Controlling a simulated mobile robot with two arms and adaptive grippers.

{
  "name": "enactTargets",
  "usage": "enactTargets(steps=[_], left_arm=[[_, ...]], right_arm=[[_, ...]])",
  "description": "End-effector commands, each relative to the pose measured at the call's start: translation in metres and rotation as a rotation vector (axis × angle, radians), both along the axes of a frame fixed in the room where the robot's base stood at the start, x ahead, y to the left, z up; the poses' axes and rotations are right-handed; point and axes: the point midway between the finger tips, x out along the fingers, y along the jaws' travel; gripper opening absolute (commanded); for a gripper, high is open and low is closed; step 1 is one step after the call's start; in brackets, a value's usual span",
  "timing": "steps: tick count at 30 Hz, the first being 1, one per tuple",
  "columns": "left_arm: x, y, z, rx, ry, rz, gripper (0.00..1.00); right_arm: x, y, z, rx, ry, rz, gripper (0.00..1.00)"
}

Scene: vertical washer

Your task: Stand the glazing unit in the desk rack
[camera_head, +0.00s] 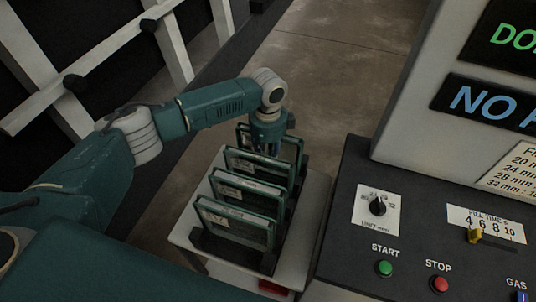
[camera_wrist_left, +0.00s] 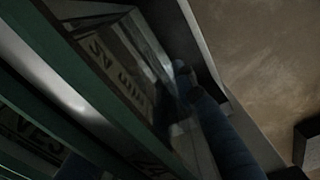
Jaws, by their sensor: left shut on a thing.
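Several dark-framed glazing units with glass panes and pale labels stand on edge, one behind another, in the dark rack (camera_head: 222,252) on a small white-topped table. The nearest unit (camera_head: 235,224) is in clear view. My left gripper (camera_head: 271,149) reaches down from above at the back of the row. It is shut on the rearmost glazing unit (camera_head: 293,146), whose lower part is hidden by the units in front. In the left wrist view, my blue-grey fingers (camera_wrist_left: 188,88) are at a labelled pane (camera_wrist_left: 120,72). I cannot tell whether its lower edge is seated.
The white table top (camera_head: 318,195) has a bare strip on the right. Close to its right stands a machine console with a knob (camera_head: 378,206), a green start button (camera_head: 384,268) and a red stop button (camera_head: 439,284). A white-railed frame (camera_head: 110,62) stands at the left. Concrete floor lies behind.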

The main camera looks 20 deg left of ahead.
Motion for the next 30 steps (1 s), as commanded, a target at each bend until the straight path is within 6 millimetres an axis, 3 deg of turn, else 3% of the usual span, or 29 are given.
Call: enactTargets(steps=[13, 14, 17, 26, 30], left_arm=[[0.001, -0.001, -0.002, -0.002, -0.004, 0.000, 0.00], [0.001, -0.001, -0.002, -0.002, -0.004, 0.000, 0.32], [0.001, -0.001, -0.002, -0.002, -0.003, 0.000, 0.50], [-0.001, 0.000, -0.005, 0.001, 0.002, 0.000, 0.50], [0.000, 0.000, 0.008, -0.001, -0.002, 0.000, 0.50]], right_arm=[[0.001, -0.001, -0.002, -0.001, -0.001, 0.000, 0.00], [0.001, -0.001, -0.002, -0.001, -0.001, 0.000, 0.00], [0.001, -0.001, -0.002, -0.001, -0.001, 0.000, 0.00], [0.002, -0.004, -0.002, -0.005, -0.003, 0.003, 0.00], [0.002, -0.003, -0.002, -0.003, -0.002, 0.002, 0.00]])
